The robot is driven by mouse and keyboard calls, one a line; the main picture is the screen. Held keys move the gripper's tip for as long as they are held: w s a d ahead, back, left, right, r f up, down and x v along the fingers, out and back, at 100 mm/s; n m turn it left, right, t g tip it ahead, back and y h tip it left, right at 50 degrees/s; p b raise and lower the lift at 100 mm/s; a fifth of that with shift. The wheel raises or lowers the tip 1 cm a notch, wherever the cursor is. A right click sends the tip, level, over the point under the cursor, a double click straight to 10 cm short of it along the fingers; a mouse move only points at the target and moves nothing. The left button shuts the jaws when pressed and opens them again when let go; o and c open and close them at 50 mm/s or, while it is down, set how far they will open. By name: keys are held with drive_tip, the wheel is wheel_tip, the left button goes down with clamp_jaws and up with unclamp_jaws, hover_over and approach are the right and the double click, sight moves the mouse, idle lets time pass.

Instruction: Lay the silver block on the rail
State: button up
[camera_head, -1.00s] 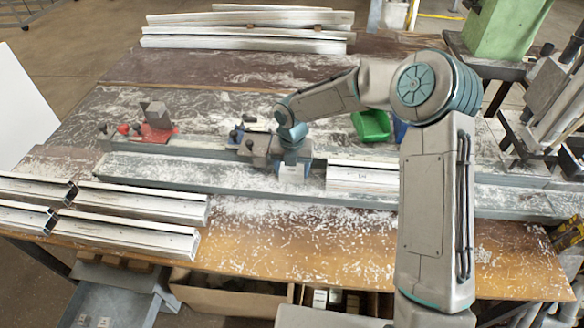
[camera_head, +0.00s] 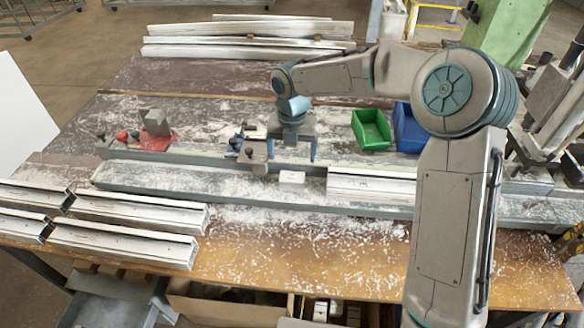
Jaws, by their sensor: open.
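The silver block (camera_head: 291,179) is a small pale box lying on the long grey rail (camera_head: 220,180), near the left end of a silver profile (camera_head: 372,186) that also lies there. A narrow gap seems to separate block and profile. My gripper (camera_head: 292,151) is open and empty, with its blue-tipped fingers above and behind the block, apart from it. Whether the block's underside sits fully flat cannot be told from this view.
A clamp (camera_head: 252,150) stands just left of my gripper, and a red clamp (camera_head: 158,130) is farther left. A green bin (camera_head: 371,130) and a blue bin (camera_head: 409,128) stand behind the rail. Several profiles lie at the front left (camera_head: 125,240) and back.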

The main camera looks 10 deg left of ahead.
drive_tip(key=s+d+r+m+t+h, duration=0.1)
drive_tip(key=s+d+r+m, duration=0.4)
drive_tip(key=d+m, duration=0.35)
drive_tip(key=s+d+r+m+t+h, duration=0.1)
drive_tip(key=s+d+r+m, duration=0.45)
drive_tip(key=d+m, duration=0.35)
drive_tip(key=s+d+m+y, duration=0.1)
drive_tip(key=s+d+m, duration=0.3)
drive_tip(key=s+m, duration=0.3)
drive_tip(key=s+d+m+t+y, duration=0.1)
drive_tip(key=s+d+m, duration=0.3)
drive_tip(key=m, duration=0.8)
drive_tip(key=s, duration=0.2)
drive_tip(key=shift+s+f+t, duration=0.3)
drive_tip(key=shift+s, duration=0.1)
drive_tip(key=shift+d, duration=0.1)
